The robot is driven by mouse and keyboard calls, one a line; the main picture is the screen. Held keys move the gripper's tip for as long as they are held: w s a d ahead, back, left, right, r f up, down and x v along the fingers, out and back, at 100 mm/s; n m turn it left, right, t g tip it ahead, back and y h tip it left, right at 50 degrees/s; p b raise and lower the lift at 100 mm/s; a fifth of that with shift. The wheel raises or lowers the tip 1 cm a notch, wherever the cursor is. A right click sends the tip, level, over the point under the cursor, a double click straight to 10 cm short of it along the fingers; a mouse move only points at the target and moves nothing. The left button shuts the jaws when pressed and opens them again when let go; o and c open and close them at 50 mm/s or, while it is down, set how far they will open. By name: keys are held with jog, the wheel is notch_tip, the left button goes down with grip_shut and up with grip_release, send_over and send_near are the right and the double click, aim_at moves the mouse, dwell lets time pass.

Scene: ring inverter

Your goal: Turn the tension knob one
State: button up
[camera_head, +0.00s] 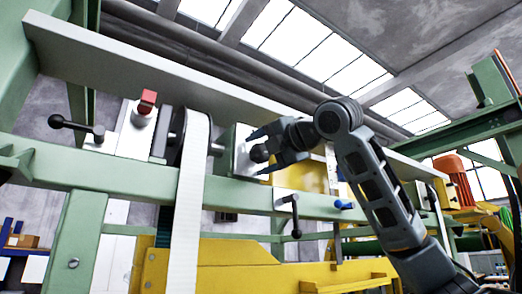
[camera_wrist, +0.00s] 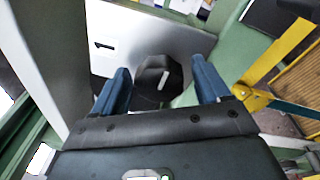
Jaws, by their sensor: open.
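The tension knob one is a black knob (camera_wrist: 158,84) with a white line on its face, set in a pale panel (camera_wrist: 112,40) marked "1" in the wrist view. In the head view the black knob (camera_head: 259,153) shows between my finger tips. My gripper (camera_wrist: 162,86) has its two blue fingers apart, one on each side of the knob. In the head view my gripper (camera_head: 262,153) reaches in from the right at the panel. I cannot tell whether either finger touches the knob.
A white belt (camera_head: 192,190) runs over a roller left of the panel. A black lever (camera_head: 76,128) and a red block (camera_head: 148,100) sit further left. Below are a black crank handle (camera_head: 293,214) and a blue knob (camera_head: 343,204). Green beams (camera_head: 130,182) frame the machine.

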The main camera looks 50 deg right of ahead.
jog(key=c, duration=1)
jog(key=shift+f, duration=0.1)
jog(key=shift+m, duration=0.3)
